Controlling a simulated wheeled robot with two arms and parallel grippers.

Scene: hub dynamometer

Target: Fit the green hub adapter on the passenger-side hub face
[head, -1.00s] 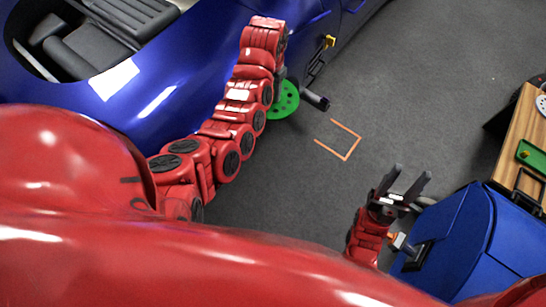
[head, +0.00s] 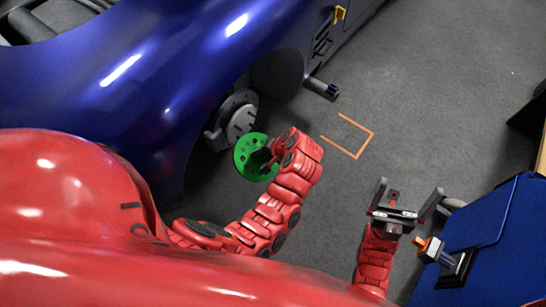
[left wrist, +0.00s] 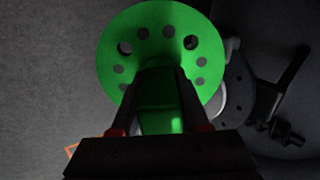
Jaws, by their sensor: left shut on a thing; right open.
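The green hub adapter (head: 246,162) is a round plate with a ring of holes. My left gripper (head: 268,156) is shut on it. In the left wrist view the adapter (left wrist: 202,62) faces the camera, and its green middle part (left wrist: 160,105) is between the fingers (left wrist: 160,100). The hub face (head: 240,122), with a grey brake disc, is in the blue car's wheel arch, just behind and left of the adapter. The hub also shows in the left wrist view (left wrist: 240,90), partly hidden by the adapter; they look apart. My right gripper (head: 407,200) is open and empty.
The blue car (head: 120,75) fills the upper left. A dark cylinder (head: 320,89) sticks out from its side, right of the wheel arch. An orange outline (head: 358,155) marks clear grey floor. A blue cabinet (head: 480,240) stands at lower right, near my right gripper.

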